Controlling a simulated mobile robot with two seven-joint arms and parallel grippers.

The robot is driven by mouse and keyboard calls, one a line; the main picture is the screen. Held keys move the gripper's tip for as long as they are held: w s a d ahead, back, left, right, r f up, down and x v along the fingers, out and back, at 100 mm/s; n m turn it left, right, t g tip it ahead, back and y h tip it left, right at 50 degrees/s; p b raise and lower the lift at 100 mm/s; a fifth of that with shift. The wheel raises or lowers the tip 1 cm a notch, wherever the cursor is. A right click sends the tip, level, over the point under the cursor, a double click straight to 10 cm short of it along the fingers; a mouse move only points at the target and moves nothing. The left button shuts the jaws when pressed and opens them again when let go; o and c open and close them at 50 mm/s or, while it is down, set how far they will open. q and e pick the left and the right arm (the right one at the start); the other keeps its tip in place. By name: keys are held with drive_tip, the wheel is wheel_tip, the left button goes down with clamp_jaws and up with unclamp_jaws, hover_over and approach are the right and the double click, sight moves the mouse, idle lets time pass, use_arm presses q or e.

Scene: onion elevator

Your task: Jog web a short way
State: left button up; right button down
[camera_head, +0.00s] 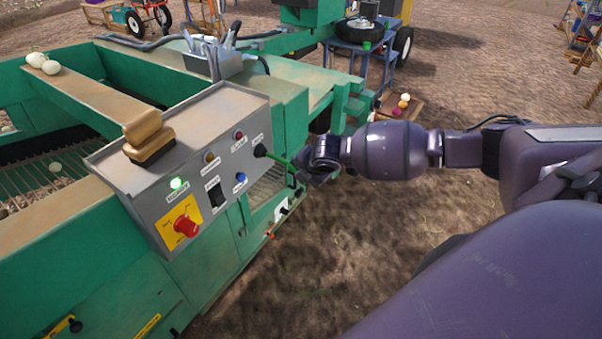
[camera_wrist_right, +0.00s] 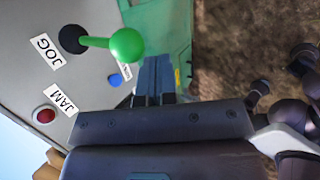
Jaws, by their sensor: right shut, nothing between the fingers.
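The jog lever is a green stick with a round green knob (camera_wrist_right: 127,44), set in a black base beside the JOG label (camera_wrist_right: 46,54). In the head view its black base (camera_head: 260,150) sits at the right end of the grey sloped control panel (camera_head: 150,190), with the green stick pointing right. My right gripper (camera_wrist_right: 157,62) is shut and empty, its fingertips just beside the knob in the wrist view. I cannot tell whether they touch it. In the head view the right gripper (camera_head: 305,178) is at the panel's right edge, partly hidden by its wrist. My left gripper is not in view.
The panel also has a lit green button (camera_head: 175,183), a black switch (camera_head: 216,195), a blue button (camera_head: 240,178), a red button (camera_head: 238,136) and a red knob on yellow (camera_head: 186,226). A tan-handled stamp-like object (camera_head: 148,135) rests on top. Bare soil lies right of the green machine.

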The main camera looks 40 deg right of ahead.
drive_tip(key=v, duration=0.8)
drive_tip(key=shift+s+d+p, duration=0.15)
drive_tip(key=shift+s+p, duration=0.15)
drive_tip(key=shift+s, duration=0.1)
drive_tip(key=shift+r, duration=0.15)
drive_tip(key=w+a+r+m+t+y, duration=0.2)
drive_tip(key=w+a+r+m+t, duration=0.1)
drive_tip(key=r, duration=0.1)
drive_tip(key=s+a+f+m+t+y, duration=0.2)
drive_tip(key=a+f+m+t+y, duration=0.1)
drive_tip(key=a+m, duration=0.55)
drive_tip(key=s+f+m+h, duration=0.2)
drive_tip(key=s+f+m, duration=0.2)
drive_tip(key=s+f, duration=0.4)
drive_tip(key=s+d+f+m+g+h, duration=0.1)
drive_tip(key=s+f+m+h, duration=0.2)
drive_tip(key=s, duration=1)
wheel_tip(320, 180, down, 6)
drive_tip(key=shift+s+d+r+m+h, duration=0.2)
drive_tip(key=shift+s+d+m+h, duration=0.1)
drive_tip(key=shift+m, duration=0.85)
drive_tip(key=shift+a, duration=0.1)
